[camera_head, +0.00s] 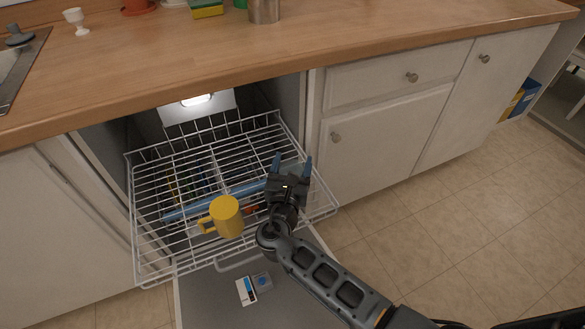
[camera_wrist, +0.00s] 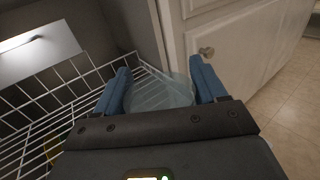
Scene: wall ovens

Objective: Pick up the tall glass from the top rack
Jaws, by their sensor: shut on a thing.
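The tall glass (camera_wrist: 158,92) is clear and faint. In the wrist view it stands between the two blue fingers of my gripper (camera_wrist: 162,82), which is shut on it. In the head view my gripper (camera_head: 291,163) is over the right side of the dishwasher's top rack (camera_head: 146,262), and the glass can hardly be made out there. I cannot tell whether the glass still touches the rack.
A yellow mug (camera_head: 227,216) sits on the rack left of my gripper. The wooden counter (camera_head: 340,52) overhangs behind, with a metal cup (camera_head: 264,11) and a white goblet (camera_head: 76,21) on it. White cabinets (camera_head: 385,140) stand to the right.

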